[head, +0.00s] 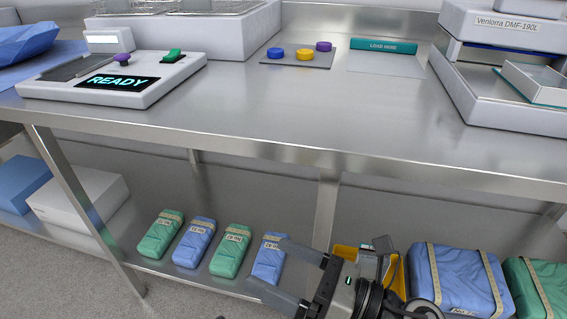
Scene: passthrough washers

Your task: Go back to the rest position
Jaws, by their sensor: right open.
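My right gripper (272,269) shows at the bottom of the head view, its arm coming in from the lower right. It is open, with its fingers pointing left in front of the lower shelf. A small blue wrapped pack (270,254) on that shelf is right by the fingers and partly hidden by them; I cannot tell whether they touch. Nothing shows clearly held between the fingers. My left gripper is not in view.
The steel table (300,110) spans the view, its front edge above my gripper. The lower shelf (150,205) holds several wrapped packs, a yellow bin (345,252) and a larger blue pack (455,280). A table leg (75,190) stands at left. A console (120,78) reads READY.

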